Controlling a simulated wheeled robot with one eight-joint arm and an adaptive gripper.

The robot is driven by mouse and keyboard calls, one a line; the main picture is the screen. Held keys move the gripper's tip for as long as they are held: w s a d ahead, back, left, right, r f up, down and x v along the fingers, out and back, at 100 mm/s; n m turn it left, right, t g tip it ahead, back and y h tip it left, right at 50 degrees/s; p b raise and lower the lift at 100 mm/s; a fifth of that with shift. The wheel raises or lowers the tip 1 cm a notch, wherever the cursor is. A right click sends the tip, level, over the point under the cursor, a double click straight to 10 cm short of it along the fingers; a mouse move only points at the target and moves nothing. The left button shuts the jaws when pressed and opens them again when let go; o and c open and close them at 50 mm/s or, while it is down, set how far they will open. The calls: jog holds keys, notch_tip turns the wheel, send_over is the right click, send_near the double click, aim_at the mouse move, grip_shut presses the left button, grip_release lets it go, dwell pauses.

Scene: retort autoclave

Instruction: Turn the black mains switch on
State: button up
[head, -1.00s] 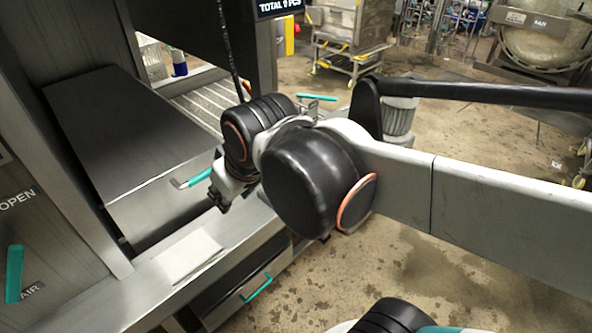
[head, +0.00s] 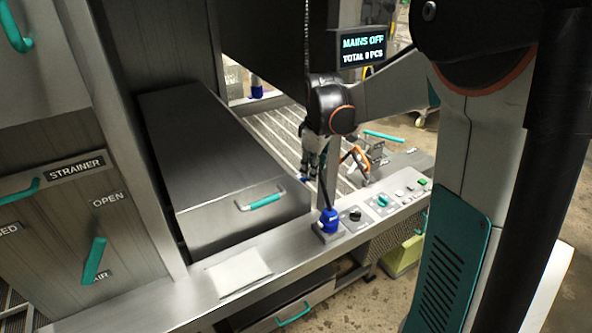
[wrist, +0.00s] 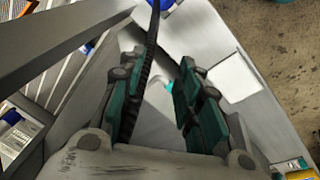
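A small black round knob (head: 354,214), which I take to be the mains switch, sits on the metal control ledge in the head view. It is between a blue fitting (head: 329,222) and a teal knob (head: 382,201). The display (head: 362,45) reads "MAINS OFF". My gripper (head: 311,168) is above and behind the ledge, apart from the black knob. In the wrist view my gripper (wrist: 157,68) has its fingers spread, with nothing held. I cannot make out the black knob in the wrist view.
A dark-topped metal box (head: 200,140) with a teal handle (head: 262,200) stands left of my gripper. A white pad (head: 238,272) lies on the ledge. A slatted conveyor (head: 275,130) is behind. Several small buttons (head: 411,189) line the ledge on the right.

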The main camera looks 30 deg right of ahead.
jog(key=w+d+f+n+g+p, duration=0.1)
jog(key=d+f, duration=0.2)
jog(key=d, duration=0.2)
jog(key=w+d+f+p, duration=0.1)
jog(key=w+d+f, duration=0.1)
jog(key=d+f, duration=0.3)
jog(key=n+g+p, duration=0.1)
jog(key=n, duration=0.1)
send_near(353, 212)
jog(key=shift+y, duration=0.4)
jog(key=f, duration=0.3)
jog(key=f+b, duration=0.1)
jog(key=f, duration=0.2)
jog(key=f+b, duration=0.1)
jog(key=f, duration=0.2)
jog(key=shift+w+d, duration=0.25)
jog(key=shift+d, duration=0.1)
jog(key=shift+r, duration=0.1)
grip_shut()
